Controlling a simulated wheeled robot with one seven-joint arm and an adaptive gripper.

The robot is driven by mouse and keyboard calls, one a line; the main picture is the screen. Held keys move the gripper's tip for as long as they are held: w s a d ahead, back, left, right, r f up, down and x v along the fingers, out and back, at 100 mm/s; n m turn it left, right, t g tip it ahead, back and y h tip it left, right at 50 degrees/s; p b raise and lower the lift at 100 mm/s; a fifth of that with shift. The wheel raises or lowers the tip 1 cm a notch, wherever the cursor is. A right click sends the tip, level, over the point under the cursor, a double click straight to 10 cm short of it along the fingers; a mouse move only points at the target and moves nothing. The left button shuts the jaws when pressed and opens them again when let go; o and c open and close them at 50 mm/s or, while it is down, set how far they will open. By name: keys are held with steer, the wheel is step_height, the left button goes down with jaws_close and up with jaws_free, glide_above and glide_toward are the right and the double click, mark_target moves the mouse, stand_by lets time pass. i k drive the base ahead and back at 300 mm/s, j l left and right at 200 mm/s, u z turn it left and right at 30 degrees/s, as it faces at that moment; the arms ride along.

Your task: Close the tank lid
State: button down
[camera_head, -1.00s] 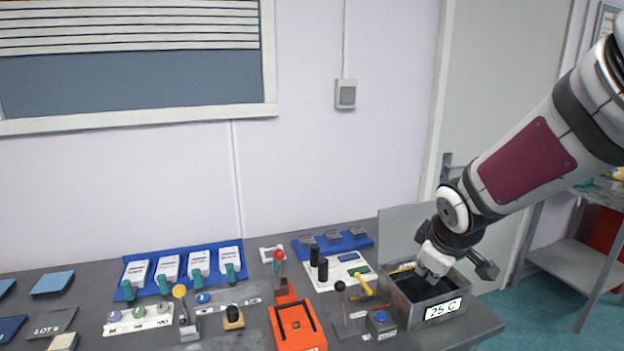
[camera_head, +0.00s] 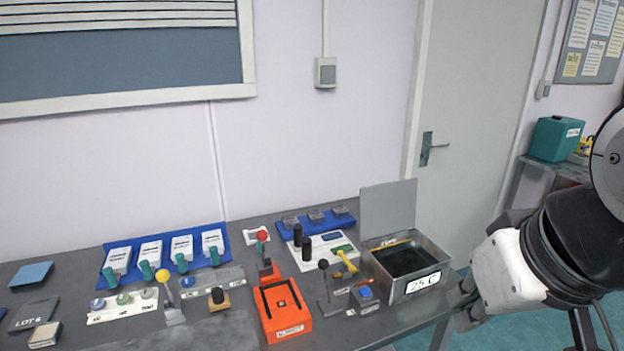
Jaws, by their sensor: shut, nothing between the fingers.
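The tank (camera_head: 428,262) is an open grey metal box at the right end of the bench, with a "25 C" label on its front and a dark interior. Its lid (camera_head: 388,207) is a flat grey panel standing upright along the tank's back edge, so the tank is open. A yellow piece (camera_head: 392,246) shows at the tank's back left rim. My gripper (camera_head: 460,300) is shut and empty, just right of the tank's front right corner, apart from the lid. Its fingertips are small and hard to make out against the dark bench edge.
Left of the tank are a yellow-handled tool (camera_head: 346,262), a blue button box (camera_head: 366,294), a black-knobbed lever (camera_head: 324,265) and an orange fixture (camera_head: 283,312). A blue tray (camera_head: 317,223) lies behind. The wall and door are beyond; the space above the tank is clear.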

mark_target(387, 208)
steer(key=i+l, duration=0.25)
steer(key=i, duration=0.25)
steer(key=i+l, duration=0.25)
steer(key=i, duration=0.2)
